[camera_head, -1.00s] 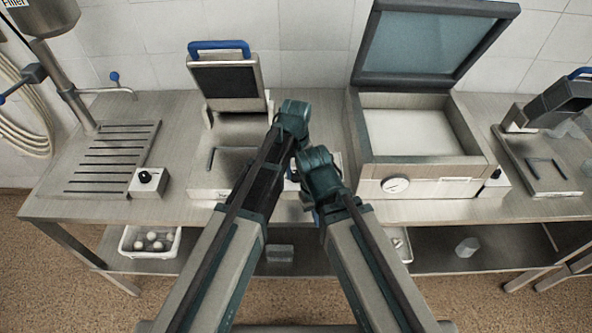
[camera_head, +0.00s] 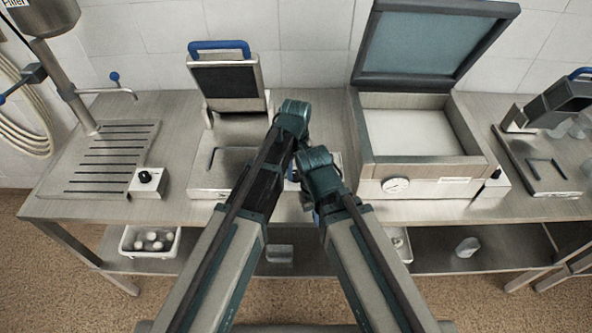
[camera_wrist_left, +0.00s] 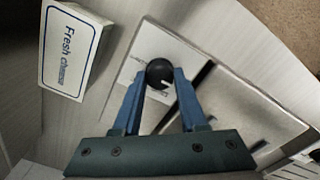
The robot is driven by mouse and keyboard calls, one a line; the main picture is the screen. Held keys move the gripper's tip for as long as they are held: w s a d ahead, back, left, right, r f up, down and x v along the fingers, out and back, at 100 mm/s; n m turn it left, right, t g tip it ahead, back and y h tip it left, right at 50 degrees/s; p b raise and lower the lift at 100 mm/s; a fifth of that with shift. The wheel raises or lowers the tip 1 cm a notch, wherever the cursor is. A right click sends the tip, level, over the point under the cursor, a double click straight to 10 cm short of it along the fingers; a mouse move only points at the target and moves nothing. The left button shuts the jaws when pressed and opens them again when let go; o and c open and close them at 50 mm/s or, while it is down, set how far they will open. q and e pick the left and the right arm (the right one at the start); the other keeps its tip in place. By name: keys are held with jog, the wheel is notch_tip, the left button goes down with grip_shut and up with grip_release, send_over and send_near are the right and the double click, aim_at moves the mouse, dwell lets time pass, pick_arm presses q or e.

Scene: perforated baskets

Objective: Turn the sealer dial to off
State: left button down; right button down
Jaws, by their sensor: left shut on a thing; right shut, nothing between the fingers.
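The sealer (camera_head: 222,180) with a raised dark plate and blue handle stands left of centre in the head view, partly behind my left arm. In the left wrist view, a round black dial (camera_wrist_left: 160,70) with a short white mark sits on a pale panel. My left gripper (camera_wrist_left: 160,82) has its blue fingers on either side of the dial, shut on it. In the head view, this dial and the left fingertips are hidden by my arms. My right gripper (camera_head: 318,215) is shut and empty, low in front of the bench edge; its fingers are mostly hidden.
A "Fresh cheese" box (camera_wrist_left: 72,50) lies close beside the dial. An open-lidded machine (camera_head: 430,170) with a white dial stands to the right. A small box with a black knob (camera_head: 148,180) sits left. A white tray (camera_head: 128,243) is on the lower shelf.

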aim_at(296, 173)
pick_arm(q)
jog(key=shift+c, duration=2.2)
grip_release()
jog(key=shift+r, duration=0.15)
notch_tip(296, 173, up, 14)
jog(key=p, duration=1.3)
jog(key=shift+f+p, duration=0.25)
jog(key=shift+p, duration=0.15)
jog(key=s+a+m, duration=0.3)
jog(key=s+a, duration=0.2)
jog(key=a, duration=0.3)
jog(key=s+a+m, duration=0.4)
jog(key=s+a, duration=0.2)
jog(key=a, duration=0.3)
jog(key=s+d+f+m+y+b, duration=0.1)
jog(key=s+d+f+m+b, duration=0.2)
jog(key=d+f+b, duration=0.7)
jog(key=s+d, duration=0.1)
jog(key=s, duration=0.1)
jog(key=shift+s+m, duration=0.35)
jog(key=shift+m, duration=0.05)
